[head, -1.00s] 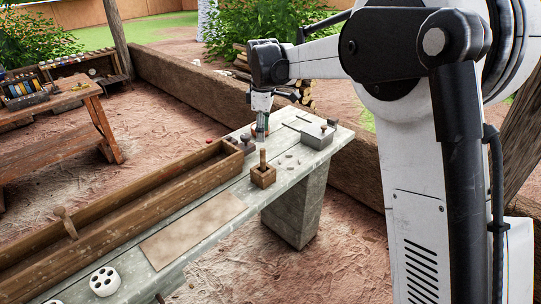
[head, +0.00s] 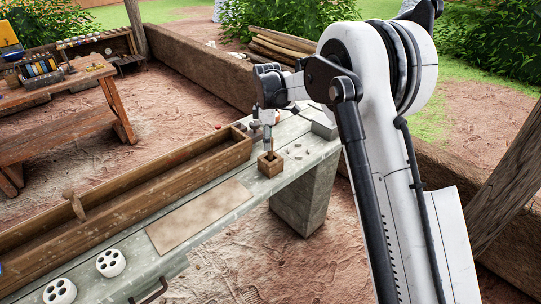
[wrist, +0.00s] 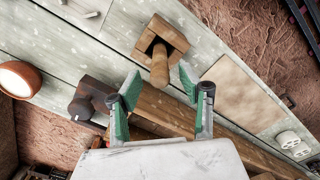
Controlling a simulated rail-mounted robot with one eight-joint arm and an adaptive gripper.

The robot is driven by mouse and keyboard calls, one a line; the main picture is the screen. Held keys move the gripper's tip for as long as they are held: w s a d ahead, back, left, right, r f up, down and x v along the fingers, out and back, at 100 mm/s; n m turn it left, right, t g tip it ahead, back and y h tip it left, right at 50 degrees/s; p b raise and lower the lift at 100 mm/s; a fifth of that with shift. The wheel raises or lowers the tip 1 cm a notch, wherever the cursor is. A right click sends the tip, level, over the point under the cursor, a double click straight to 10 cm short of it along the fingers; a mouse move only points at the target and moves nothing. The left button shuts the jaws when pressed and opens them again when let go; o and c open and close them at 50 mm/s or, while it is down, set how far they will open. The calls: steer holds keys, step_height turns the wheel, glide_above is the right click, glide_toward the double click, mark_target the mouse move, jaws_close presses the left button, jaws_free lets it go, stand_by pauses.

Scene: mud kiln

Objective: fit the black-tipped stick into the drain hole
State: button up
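A wooden stick (wrist: 159,68) stands in a small square wooden box (wrist: 178,38), its plain end toward the wrist camera. Its other end is inside the box, so no black tip shows. The box (head: 271,167) sits on the grey bench in the head view. My gripper (wrist: 158,76) is open, with green-padded fingers on either side of the stick's near end and no clear contact. In the head view my gripper (head: 267,147) is just above the box and hides the stick. I cannot make out a drain hole.
A long wooden trough (head: 150,190) with a knobbed wooden peg (head: 73,205) runs along the bench. A flat tan board (head: 200,214) and a white holed disc (head: 110,262) lie nearer. A grey block (head: 325,125) stands at the far end. A round-topped terracotta piece (wrist: 18,79) is at wrist-view left.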

mark_target(270, 153)
steer(key=shift+s+d+f, duration=0.1)
steer(key=shift+d+f, duration=0.05)
steer(key=shift+f, duration=0.8)
steer(key=shift+w+d+f, duration=0.1)
steer(key=shift+d+f, duration=0.1)
steer(key=shift+f, duration=0.75)
steer(key=shift+s+d+f, duration=0.1)
steer(key=shift+d+f, duration=0.05)
steer(key=shift+f, duration=0.8)
jaws_close()
steer(key=shift+r, duration=0.15)
